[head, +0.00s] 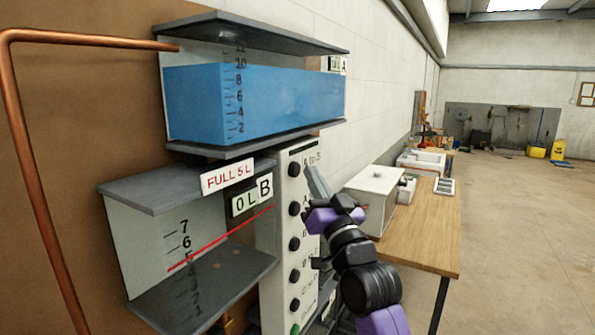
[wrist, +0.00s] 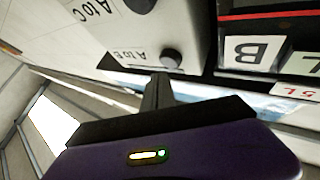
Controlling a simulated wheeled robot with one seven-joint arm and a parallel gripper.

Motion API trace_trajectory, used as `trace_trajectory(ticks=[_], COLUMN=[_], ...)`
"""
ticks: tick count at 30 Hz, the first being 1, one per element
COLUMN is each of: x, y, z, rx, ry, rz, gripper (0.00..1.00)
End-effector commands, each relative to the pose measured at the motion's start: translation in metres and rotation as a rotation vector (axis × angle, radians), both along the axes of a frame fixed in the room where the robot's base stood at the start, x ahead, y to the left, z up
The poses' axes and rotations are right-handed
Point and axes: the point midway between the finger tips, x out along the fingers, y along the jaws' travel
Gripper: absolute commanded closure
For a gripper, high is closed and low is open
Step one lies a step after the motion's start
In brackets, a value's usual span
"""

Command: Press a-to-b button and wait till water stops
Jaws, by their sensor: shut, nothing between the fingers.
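Tank A (head: 250,150) holds blue water (head: 280,100) up to about the 10 mark. Tank B (head: 200,197) below it looks empty, and its display (head: 249,198) reads 0 L. A sign (head: 228,177) reads FULL 5 L, and a red line crosses tank B near the 5 mark. The top black button (head: 294,169), labelled A to B, is on the white panel; it also shows upside down in the wrist view (wrist: 172,58). My gripper (head: 314,172) is shut and empty, its tips (wrist: 158,78) close to that button. Whether they touch it is unclear.
More black buttons (head: 294,209) run down the panel (head: 280,240), with a green one (head: 295,329) at the bottom. A copper pipe (head: 20,140) runs at the left. A wooden table (head: 430,235) with a white box (head: 375,195) stands right of the panel. The floor (head: 520,240) at right is open.

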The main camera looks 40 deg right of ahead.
Motion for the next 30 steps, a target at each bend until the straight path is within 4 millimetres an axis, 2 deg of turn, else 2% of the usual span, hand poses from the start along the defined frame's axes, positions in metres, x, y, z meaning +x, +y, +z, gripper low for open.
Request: trace_trajectory(ticks=[21, 30], x=[0.0000, 0.0071], y=[0.0000, 0.0029], z=[0.0000, 0.0002], rx=[0.000, 0.001], ry=[0.000, -0.001], rz=[0.000, 0.002], gripper=[1.00, 1.00])
